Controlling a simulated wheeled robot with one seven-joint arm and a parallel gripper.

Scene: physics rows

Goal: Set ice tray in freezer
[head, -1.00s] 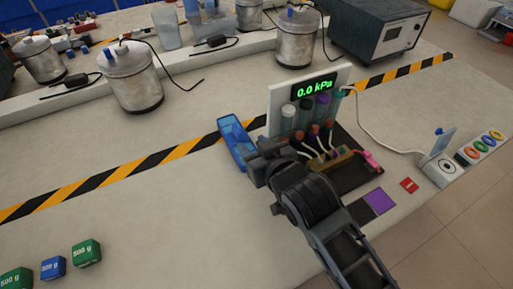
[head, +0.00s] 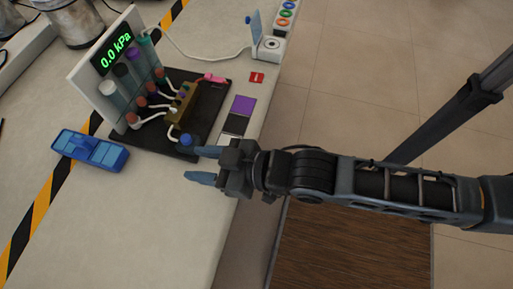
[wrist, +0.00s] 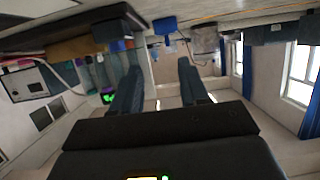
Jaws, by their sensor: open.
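No freezer is recognisable in these frames. My gripper (head: 203,166) is open and empty, its fingers pointing left over the bench's near edge. It is right of the blue object and well apart from it, close to a blue-capped part of the black board. The wrist view also shows the two spread fingers (wrist: 159,72) with nothing between them.
A white panel reading 0.0 kPa (head: 112,55) stands on the bench behind a black board (head: 205,100) with tubes and a brass-coloured block (head: 183,103). The bench front, lower left, is clear.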

